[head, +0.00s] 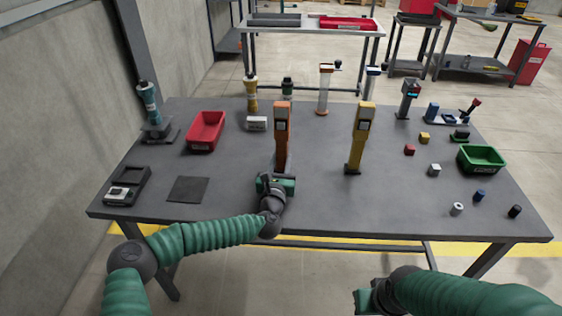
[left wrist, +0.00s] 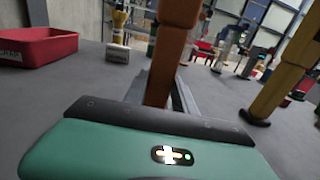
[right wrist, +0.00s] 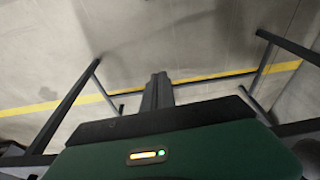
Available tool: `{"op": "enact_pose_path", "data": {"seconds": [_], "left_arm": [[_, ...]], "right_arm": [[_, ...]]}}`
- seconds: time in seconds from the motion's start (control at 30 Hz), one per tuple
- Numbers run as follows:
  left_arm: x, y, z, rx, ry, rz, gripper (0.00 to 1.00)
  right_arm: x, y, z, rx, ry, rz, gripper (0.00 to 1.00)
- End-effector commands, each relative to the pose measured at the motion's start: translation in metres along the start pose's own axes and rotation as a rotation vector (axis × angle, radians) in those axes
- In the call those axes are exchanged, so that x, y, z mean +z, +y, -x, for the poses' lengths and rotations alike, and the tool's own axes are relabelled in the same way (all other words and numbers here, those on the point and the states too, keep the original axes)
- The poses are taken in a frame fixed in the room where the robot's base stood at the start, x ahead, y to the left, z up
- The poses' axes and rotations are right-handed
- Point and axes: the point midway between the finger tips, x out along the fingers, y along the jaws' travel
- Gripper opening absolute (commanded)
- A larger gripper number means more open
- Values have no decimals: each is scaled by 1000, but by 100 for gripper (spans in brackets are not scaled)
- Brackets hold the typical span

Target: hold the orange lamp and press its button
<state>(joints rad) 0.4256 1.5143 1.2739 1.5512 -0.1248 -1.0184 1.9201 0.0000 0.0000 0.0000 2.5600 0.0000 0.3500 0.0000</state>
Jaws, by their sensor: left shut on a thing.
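The orange lamp (head: 282,135) stands upright near the middle of the table, with a dark patch high on its front. My left gripper (head: 281,174) is shut around its lower post. In the left wrist view the orange post (left wrist: 172,50) rises between the fingers (left wrist: 160,95). The lamp's top is cut off there, and I cannot make out its button in any view. My right gripper (right wrist: 158,88) is shut and empty, in front of the table's near edge and low over the floor.
A yellow lamp (head: 358,140) stands right of the orange one. A red bin (head: 206,131) and a white box (head: 257,124) are to the left. A green bin (head: 481,158) and several small blocks lie at the right. The front middle of the table is clear.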

Motion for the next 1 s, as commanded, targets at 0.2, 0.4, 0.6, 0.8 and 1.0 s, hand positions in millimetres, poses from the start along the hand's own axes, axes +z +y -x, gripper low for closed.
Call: {"op": "enact_pose_path", "data": {"seconds": [0.2,0.4,0.6,0.8,1.0], "left_arm": [[-1,0,0,-1,2,0,0],[-1,0,0,-1,2,0,0],[-1,0,0,-1,1,0,0],[-1,0,0,0,1,0,0],[0,0,0,0,1,0,0]], "right_arm": [[-1,0,0,0,4,3,0],[-50,-12,-4,1,153,121,0],[-153,-62,2,-16,500,384,0],[-239,-137,36,-59,898,616,0],[-301,-198,93,-135,1362,715,0]]}}
